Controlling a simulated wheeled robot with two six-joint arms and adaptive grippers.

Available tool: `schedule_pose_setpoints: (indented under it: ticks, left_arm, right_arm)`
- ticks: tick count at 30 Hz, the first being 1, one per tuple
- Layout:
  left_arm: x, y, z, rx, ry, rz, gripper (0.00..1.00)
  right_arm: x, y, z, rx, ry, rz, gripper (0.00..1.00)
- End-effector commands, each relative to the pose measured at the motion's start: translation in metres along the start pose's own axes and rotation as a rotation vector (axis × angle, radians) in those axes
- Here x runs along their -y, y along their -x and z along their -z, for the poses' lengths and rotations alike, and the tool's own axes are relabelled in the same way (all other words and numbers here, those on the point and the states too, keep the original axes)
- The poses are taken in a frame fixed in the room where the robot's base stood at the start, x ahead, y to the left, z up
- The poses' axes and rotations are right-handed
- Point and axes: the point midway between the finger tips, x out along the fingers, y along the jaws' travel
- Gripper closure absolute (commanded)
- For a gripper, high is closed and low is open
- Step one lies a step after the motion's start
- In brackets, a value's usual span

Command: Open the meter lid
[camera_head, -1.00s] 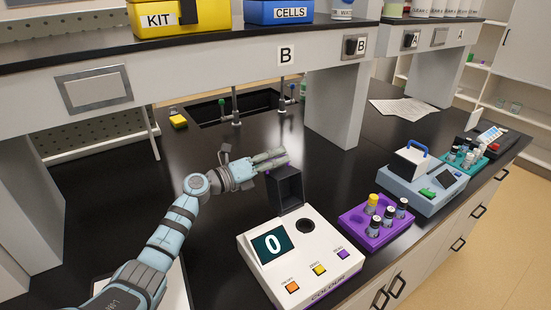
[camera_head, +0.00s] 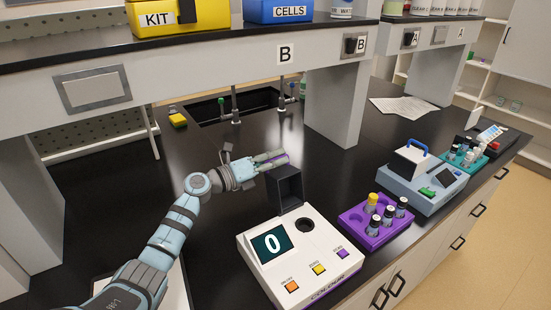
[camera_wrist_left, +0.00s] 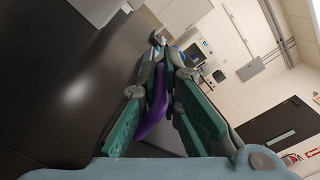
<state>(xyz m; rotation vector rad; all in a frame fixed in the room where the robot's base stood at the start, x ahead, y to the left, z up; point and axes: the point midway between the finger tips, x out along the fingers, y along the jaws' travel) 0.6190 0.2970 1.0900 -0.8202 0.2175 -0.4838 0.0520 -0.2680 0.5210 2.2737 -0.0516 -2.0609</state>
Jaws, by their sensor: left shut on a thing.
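The white colour meter (camera_head: 313,262) stands on the black bench and its display reads 0. Its dark box-like lid (camera_head: 288,188) stands up at the meter's back edge, its hollow side facing me, and the round well (camera_head: 305,225) is uncovered. My left gripper (camera_head: 273,158) is at the top of the raised lid. In the left wrist view its green-padded fingers (camera_wrist_left: 162,75) are closed on a purple tab (camera_wrist_left: 154,118), which seems to belong to the lid. The fingers hide part of the tab in the head view. My right gripper is not in view.
A purple rack (camera_head: 368,232) with several vials stands right of the meter. A blue-grey instrument (camera_head: 420,185) with a blue handle is farther right. A shelf post (camera_head: 341,108) rises behind the lid, and a sink (camera_head: 250,105) lies at the back.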

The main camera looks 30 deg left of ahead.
Motion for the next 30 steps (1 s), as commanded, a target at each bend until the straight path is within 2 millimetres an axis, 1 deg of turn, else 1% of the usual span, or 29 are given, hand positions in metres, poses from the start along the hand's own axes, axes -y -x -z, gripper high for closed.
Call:
schedule_pose_setpoints:
  ticks: [8,18,24,30]
  left_arm:
    - [0.023,0.0,0.004,0.002,-0.138,0.004,1.0]
    - [0.05,0.0,0.021,0.006,-0.363,0.008,1.0]
    - [0.059,0.001,0.029,0.007,-0.447,0.008,1.0]
    - [0.062,0.0,0.032,0.009,-0.481,0.01,1.0]
  right_arm:
    - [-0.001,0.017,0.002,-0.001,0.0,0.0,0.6]
    - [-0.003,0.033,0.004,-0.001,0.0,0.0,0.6]
    - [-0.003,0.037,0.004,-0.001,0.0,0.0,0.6]
    - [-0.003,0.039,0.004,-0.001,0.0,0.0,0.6]
